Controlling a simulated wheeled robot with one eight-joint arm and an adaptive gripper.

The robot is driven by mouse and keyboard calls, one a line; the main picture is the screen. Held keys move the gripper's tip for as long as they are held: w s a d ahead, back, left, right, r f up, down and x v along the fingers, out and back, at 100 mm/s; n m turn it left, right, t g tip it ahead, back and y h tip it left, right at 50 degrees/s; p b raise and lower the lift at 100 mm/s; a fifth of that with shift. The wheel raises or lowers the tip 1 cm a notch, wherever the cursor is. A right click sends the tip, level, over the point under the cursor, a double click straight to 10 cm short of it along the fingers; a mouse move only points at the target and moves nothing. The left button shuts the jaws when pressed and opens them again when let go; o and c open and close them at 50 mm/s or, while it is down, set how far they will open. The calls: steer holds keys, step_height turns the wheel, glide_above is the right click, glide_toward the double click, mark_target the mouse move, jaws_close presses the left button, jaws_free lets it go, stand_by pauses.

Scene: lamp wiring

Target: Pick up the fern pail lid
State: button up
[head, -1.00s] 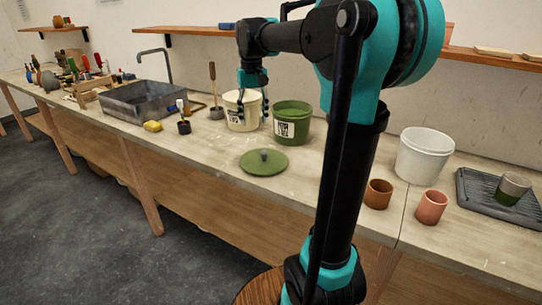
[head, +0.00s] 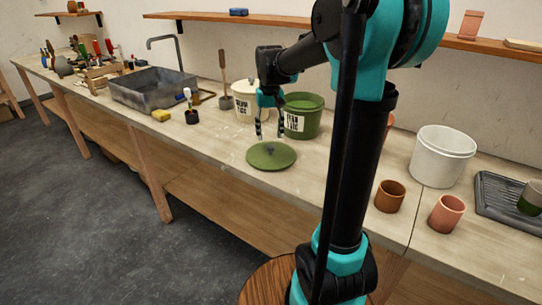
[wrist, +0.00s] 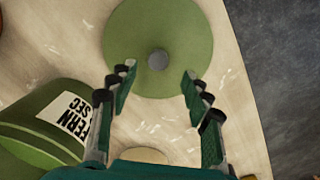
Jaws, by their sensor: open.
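The fern pail lid (head: 271,157) is a flat green disc with a small grey knob. It lies on the bench top near the front edge. It also shows at the top of the wrist view (wrist: 150,25), with its knob (wrist: 158,60) in front of and roughly between my fingertips. My gripper (head: 268,135) points down just above and behind the lid in the head view. It is open and empty; the fingers also show in the wrist view (wrist: 158,78). The green fern pail (head: 303,118), labelled "FERN", stands behind and right of the lid.
A cream pail (head: 243,104) stands behind my gripper, beside the green pail. A grey sink (head: 150,97) is to the left. Terracotta pots (head: 390,197) and a white bucket (head: 442,158) stand to the right.

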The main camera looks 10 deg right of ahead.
mark_target(271, 146)
steer(key=shift+s+d+f, duration=0.1)
steer(key=shift+f, duration=1.5)
steer(key=shift+d+f, duration=0.1)
steer(key=shift+f, duration=1.45)
steer(key=shift+c, duration=0.6)
jaws_close()
